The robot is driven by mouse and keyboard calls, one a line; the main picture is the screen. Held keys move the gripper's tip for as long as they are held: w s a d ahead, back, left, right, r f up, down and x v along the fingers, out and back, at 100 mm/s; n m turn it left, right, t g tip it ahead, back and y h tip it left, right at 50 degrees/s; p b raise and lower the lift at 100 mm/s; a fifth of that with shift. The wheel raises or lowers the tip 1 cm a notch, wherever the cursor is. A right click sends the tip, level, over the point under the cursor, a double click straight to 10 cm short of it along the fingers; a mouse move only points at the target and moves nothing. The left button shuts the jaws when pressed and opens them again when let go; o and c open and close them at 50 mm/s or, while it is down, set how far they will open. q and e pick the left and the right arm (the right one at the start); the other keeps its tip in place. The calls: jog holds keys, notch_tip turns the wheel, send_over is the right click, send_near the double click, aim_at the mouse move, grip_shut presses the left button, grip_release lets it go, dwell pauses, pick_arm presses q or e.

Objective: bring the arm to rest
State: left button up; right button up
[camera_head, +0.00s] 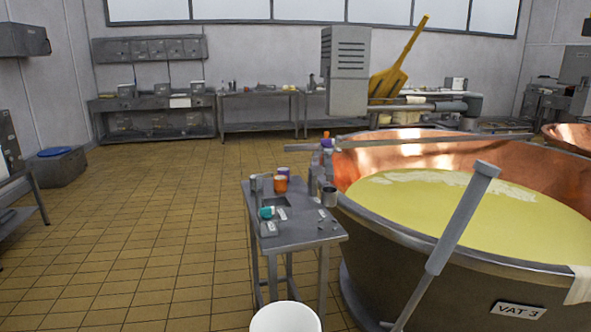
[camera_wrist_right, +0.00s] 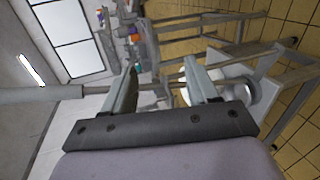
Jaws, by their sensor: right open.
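My right gripper (camera_wrist_right: 160,68) shows in the right wrist view with its two fingers apart. I see nothing held between the fingers. Behind them the room appears turned on its side, with furniture and tiled floor at a distance. I cannot make out my right gripper in the head view. My left gripper is not in view.
A small grey table (camera_head: 310,236) with cups and small items stands left of a large copper vat (camera_head: 430,262) of yellow liquid. A grey bar (camera_head: 450,235) slants before the vat. A white round-topped object (camera_head: 286,318) is at the bottom. Tiled floor (camera_head: 150,230) is clear at left.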

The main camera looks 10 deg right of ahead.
jog(key=s+a+f+m+g, duration=0.2)
jog(key=s+a+f+m, duration=0.3)
jog(key=a+f+m, duration=0.2)
jog(key=s+a+f+m+g+y, duration=0.1)
jog(key=s+a+f+m+g, duration=0.1)
jog(key=s+a+f+m, duration=0.3)
jog(key=a+f+m, duration=0.3)
jog(key=f+m, duration=0.2)
jog(key=f, duration=0.1)
jog(key=shift+s+a+f, duration=0.15)
jog(key=shift+s+a, duration=0.05)
jog(key=shift+a, duration=0.05)
